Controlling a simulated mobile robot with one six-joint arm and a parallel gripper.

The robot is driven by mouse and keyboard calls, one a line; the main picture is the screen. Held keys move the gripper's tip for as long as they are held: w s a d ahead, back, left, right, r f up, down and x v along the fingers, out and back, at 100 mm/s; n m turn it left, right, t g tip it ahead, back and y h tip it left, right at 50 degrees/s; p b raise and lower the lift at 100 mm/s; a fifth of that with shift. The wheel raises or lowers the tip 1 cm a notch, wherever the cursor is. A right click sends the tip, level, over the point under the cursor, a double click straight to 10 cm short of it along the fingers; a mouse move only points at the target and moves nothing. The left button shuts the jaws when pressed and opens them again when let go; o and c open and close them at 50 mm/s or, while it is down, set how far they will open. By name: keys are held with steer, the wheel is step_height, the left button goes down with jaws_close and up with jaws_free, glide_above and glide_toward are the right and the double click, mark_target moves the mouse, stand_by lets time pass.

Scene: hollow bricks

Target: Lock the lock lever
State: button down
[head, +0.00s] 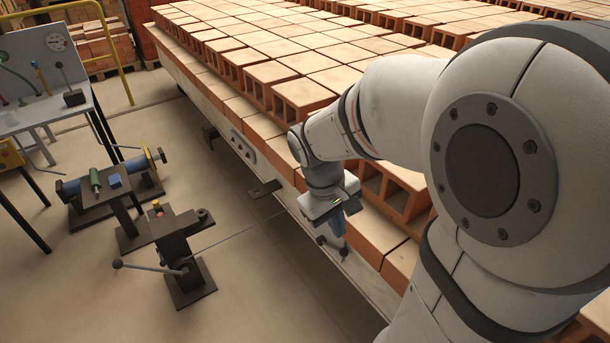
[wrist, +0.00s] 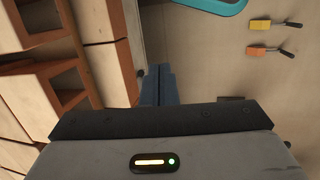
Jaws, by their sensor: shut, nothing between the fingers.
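I cannot tell for sure which lever is the lock lever. A dark stand (head: 182,250) on the floor carries a long lever (head: 150,267) with a dark ball knob, pointing left and nearly level. A second, upright lever (head: 64,76) stands on the grey table at the far left. My gripper (head: 338,243) points down beside the brick stack's near edge, well to the right of both levers. Its blue fingers (wrist: 157,78) are together and empty in the wrist view. Small grey metal parts lie by the fingertips in the head view, too unclear to name.
Hollow bricks (head: 300,88) fill a long platform (head: 215,103) beside my gripper. A dark bracket (head: 265,188) juts from its side. Yellow (wrist: 262,26) and orange (wrist: 258,51) handled items show in the wrist view. Floor between is mostly clear.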

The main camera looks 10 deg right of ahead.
steer(key=w+d+f+n+g+h+b, duration=0.1)
steer(key=w+d+f+n+h+b, duration=0.25)
steer(key=f, duration=0.55)
steer(key=w+f+n+g+h+b, duration=0.15)
steer(key=w+f+n+h, duration=0.35)
steer(key=f, duration=0.5)
steer(key=w+d+f+n+h+b, duration=0.25)
steer(key=w+f+n, duration=0.2)
steer(key=f, duration=0.45)
step_height(320, 180, down, 27)
steer(key=w+a+n+t+h+b, duration=0.2)
steer(key=n+t+b, duration=0.4)
steer(key=n+t, duration=0.4)
steer(key=n+h, duration=0.1)
steer(key=n, duration=0.3)
steer(key=shift+w+a+f, duration=0.15)
steer(key=shift+w+a, duration=0.1)
steer(key=shift+a, duration=0.15)
steer(key=shift+d, duration=0.1)
steer(key=w+d+r+b, duration=0.1)
steer(key=w+d+r, duration=0.2)
steer(key=w+d, duration=0.3)
steer(key=d, duration=0.3)
steer(key=shift+w+r, duration=0.2)
